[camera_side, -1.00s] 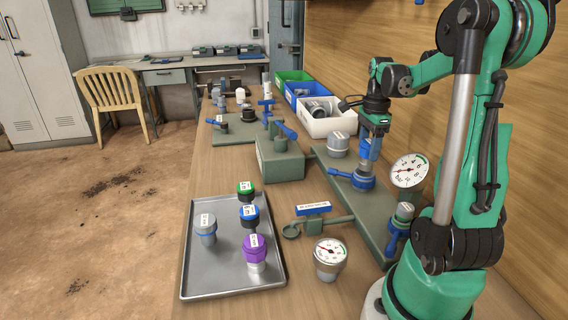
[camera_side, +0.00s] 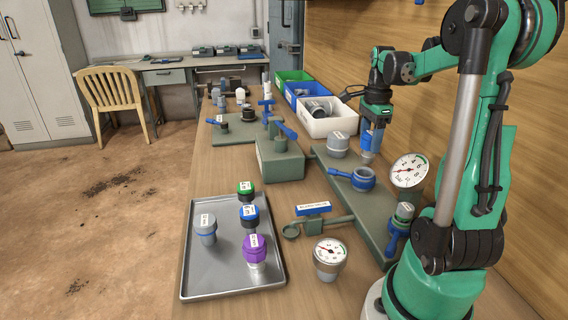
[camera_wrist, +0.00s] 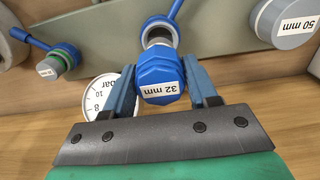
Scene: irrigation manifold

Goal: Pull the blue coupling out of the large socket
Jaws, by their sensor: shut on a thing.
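The blue coupling (camera_side: 371,143), marked "32 mm", has a blue hexagonal cap and a grey lower end. It is between the fingers of my gripper (camera_side: 373,132), which is shut on it. It also shows in the wrist view (camera_wrist: 160,75) with a finger on each side. The large socket (camera_side: 363,179) is a blue ring with a side handle on the green base plate. Its mouth looks open and empty in the side view, with the coupling just above it and clear of it. In the wrist view the socket (camera_wrist: 158,27) lies just beyond the coupling.
A grey "50 mm" cap (camera_wrist: 285,20) stands on the plate beside the socket. A pressure gauge (camera_side: 409,171) is close on the right. A smaller blue valve (camera_side: 398,228) is at the near end. A metal tray (camera_side: 200,284) with several caps lies left. A white bin (camera_side: 326,126) stands behind.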

